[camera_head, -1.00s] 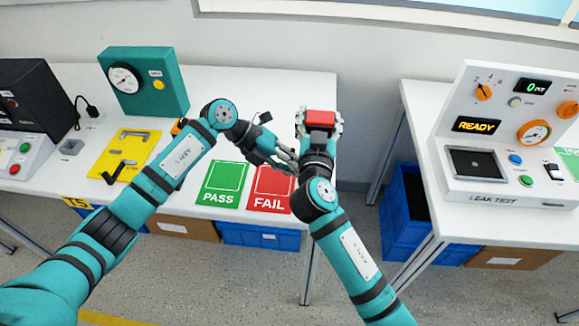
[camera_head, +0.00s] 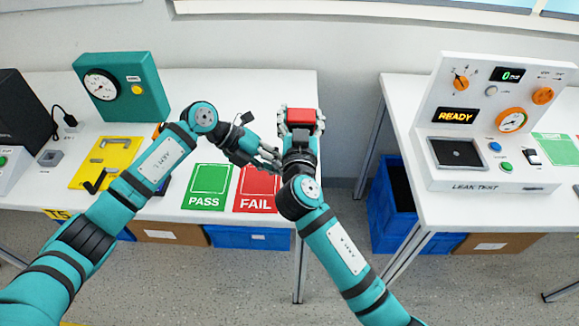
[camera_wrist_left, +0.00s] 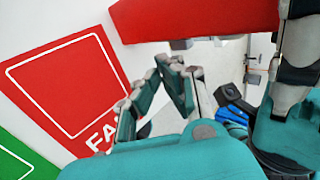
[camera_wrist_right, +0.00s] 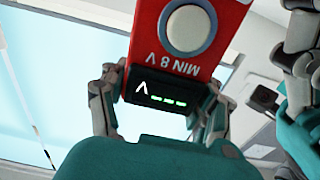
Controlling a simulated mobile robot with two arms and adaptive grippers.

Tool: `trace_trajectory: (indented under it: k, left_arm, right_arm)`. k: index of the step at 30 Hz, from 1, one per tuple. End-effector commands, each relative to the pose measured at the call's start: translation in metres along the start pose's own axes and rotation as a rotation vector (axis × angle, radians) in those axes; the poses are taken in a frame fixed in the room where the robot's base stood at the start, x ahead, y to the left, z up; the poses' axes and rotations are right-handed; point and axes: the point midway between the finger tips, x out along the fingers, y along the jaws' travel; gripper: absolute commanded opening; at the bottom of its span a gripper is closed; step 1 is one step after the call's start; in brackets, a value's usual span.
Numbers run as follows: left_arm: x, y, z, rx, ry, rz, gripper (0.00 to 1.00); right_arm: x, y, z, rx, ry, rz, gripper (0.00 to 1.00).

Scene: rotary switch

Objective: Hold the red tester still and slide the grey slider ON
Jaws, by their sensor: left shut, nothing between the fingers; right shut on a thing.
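The red tester (camera_head: 302,115) is upright in the head view, held in the air by my right gripper (camera_head: 301,127), which is shut on its lower part. In the right wrist view the tester (camera_wrist_right: 205,62) shows a round pale button, the label "MIN 8 V" and a dark display with green dashes; the right fingers clasp its sides. My left gripper (camera_head: 277,160) is shut and empty, below and left of the tester. In the left wrist view its fingertips (camera_wrist_left: 172,65) are apart from the tester (camera_wrist_left: 195,16). I cannot clearly make out the grey slider.
Below the grippers, the left table (camera_head: 283,90) bears a green PASS mat (camera_head: 207,187), a red FAIL mat (camera_head: 256,190), a yellow fixture (camera_head: 105,160) and a teal gauge box (camera_head: 125,88). Across a gap stands the leak test station (camera_head: 478,183). A blue bin (camera_head: 382,215) is in the gap.

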Motion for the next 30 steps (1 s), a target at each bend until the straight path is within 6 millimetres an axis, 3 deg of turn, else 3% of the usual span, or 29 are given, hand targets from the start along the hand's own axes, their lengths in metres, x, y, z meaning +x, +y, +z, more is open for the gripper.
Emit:
trace_trajectory:
  k: [1,6,12,18,26,27,30]
  left_arm:
    - [-0.011,0.009,0.000,-0.002,-0.004,0.003,0.00]
    - [-0.052,0.006,0.000,0.001,-0.004,0.003,0.00]
    - [-0.088,0.006,0.000,0.000,-0.002,0.002,0.00]
    - [-0.103,0.005,-0.001,0.000,0.000,0.001,0.00]
    - [-0.105,0.005,0.000,0.000,0.001,0.001,0.00]
    - [-0.105,0.005,0.000,0.000,0.001,0.001,0.00]
    - [-0.105,0.005,0.000,0.000,0.000,0.001,0.00]
  right_arm:
    - [0.000,0.002,0.011,-0.004,-0.020,0.005,0.15]
    - [0.000,0.002,0.011,-0.004,-0.020,0.005,0.15]
    - [0.000,0.002,0.011,-0.004,-0.020,0.005,0.15]
    - [0.000,0.002,0.011,-0.004,-0.020,0.005,0.15]
    - [0.000,0.002,0.011,-0.004,-0.020,0.005,0.15]
    - [0.000,0.002,0.011,-0.005,-0.020,0.005,0.64]
    - [0.000,0.002,0.009,-0.005,-0.017,0.004,0.77]
